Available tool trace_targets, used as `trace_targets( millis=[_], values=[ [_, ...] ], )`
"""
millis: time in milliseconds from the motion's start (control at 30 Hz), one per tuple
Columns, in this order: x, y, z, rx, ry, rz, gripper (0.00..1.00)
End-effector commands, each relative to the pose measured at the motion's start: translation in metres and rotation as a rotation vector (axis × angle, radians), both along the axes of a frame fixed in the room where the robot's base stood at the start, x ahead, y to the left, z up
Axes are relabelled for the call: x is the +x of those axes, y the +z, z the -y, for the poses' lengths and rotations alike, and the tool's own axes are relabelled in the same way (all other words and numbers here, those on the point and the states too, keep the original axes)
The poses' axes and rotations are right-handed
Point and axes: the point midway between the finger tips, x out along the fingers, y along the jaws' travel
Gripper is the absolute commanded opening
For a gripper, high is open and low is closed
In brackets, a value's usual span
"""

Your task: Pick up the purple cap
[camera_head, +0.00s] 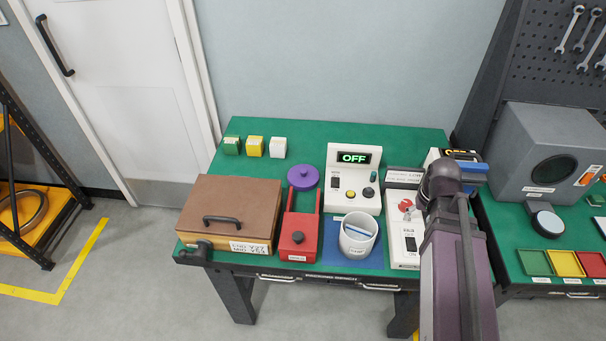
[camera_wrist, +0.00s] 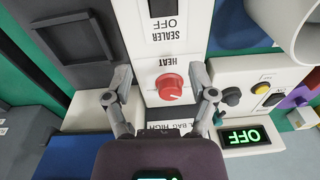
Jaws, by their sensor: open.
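The purple cap (camera_head: 303,177) is a round disc with a small knob on top. It lies at the back end of the red fixture (camera_head: 298,234), left of the white box with the green OFF display. A purple patch that looks like the cap (camera_wrist: 298,98) shows at the right edge of the wrist view. My gripper (camera_wrist: 163,92) is open and empty, with its fingers on either side of the heat sealer's red knob (camera_wrist: 169,86) in that view. I cannot tell its height above the knob. In the head view my arm hides most of the gripper.
The white display box (camera_head: 354,180) and a white cup (camera_head: 357,235) with a blue item inside stand between the sealer (camera_head: 404,245) and the red fixture. A brown-lidded box (camera_head: 230,208) stands left of the fixture. Small green, yellow and white blocks (camera_head: 278,148) sit behind.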

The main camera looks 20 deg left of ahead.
Motion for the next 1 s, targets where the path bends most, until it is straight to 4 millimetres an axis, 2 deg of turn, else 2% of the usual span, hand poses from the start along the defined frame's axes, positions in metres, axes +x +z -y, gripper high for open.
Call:
trace_targets(
  millis=[33, 167, 300, 500, 700, 833, 1000],
  values=[
    [0.014, 0.005, -0.017, 0.009, 0.046, 0.015, 0.73],
    [0.04, 0.013, -0.063, 0.034, 0.18, 0.059, 0.73],
    [0.064, 0.022, -0.12, 0.064, 0.33, 0.11, 0.73],
    [0.088, 0.035, -0.206, 0.108, 0.538, 0.185, 0.73],
    [0.098, 0.047, -0.283, 0.146, 0.71, 0.251, 0.73],
    [0.099, 0.052, -0.315, 0.16, 0.779, 0.278, 0.73],
    [0.098, 0.054, -0.333, 0.17, 0.819, 0.295, 0.73]
  ],
)
